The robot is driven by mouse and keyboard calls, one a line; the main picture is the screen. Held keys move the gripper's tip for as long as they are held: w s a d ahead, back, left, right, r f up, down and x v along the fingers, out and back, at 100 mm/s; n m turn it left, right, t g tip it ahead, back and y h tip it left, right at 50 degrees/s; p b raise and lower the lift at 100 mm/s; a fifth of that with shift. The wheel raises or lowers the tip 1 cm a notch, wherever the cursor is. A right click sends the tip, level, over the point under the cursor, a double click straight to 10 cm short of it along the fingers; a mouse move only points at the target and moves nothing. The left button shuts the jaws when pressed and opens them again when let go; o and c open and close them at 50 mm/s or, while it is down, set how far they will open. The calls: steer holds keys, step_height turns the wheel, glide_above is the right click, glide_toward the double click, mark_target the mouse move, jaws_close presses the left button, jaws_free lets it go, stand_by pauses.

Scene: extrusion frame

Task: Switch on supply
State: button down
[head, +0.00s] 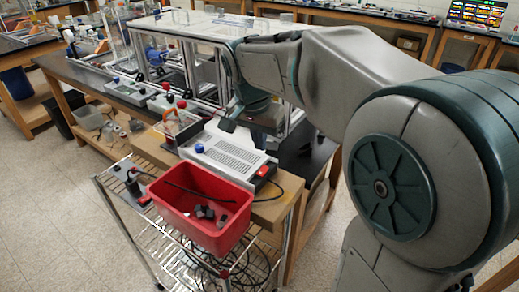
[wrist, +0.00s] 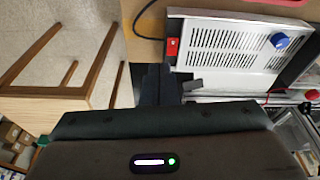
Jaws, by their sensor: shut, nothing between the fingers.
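The supply (head: 228,153) is a pale grey box with a slotted top and a blue knob (head: 199,148). It stands on the wooden bench. A red switch (head: 265,170) is at its right end, and the switch also shows in the wrist view (wrist: 172,47), near the box's corner. Whether the switch is on or off cannot be told. My gripper (head: 228,125) is above the far side of the supply in the head view. In the wrist view its dark fingers (wrist: 158,72) are shut and empty, just beside the switch end, with no clear contact.
A red bin (head: 201,206) with dark pieces stands on a wire cart in front of the supply. A black cable runs from the supply's end. The extrusion frame (head: 190,28) stands behind, close to my arm. Open floor is at the left.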

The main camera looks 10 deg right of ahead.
steer(key=s+d+f+n, duration=0.1)
steer(key=s+f+n, duration=0.2)
steer(key=s, duration=0.5)
steer(key=s+d+f+n+t+y, duration=0.1)
steer(key=s+f+n, duration=0.3)
steer(key=s, duration=0.5)
steer(key=shift+s+d+f+n+y, duration=0.3)
steer(key=shift+d+f, duration=0.3)
steer(key=shift+d, duration=0.2)
steer(key=shift+s+d, duration=0.1)
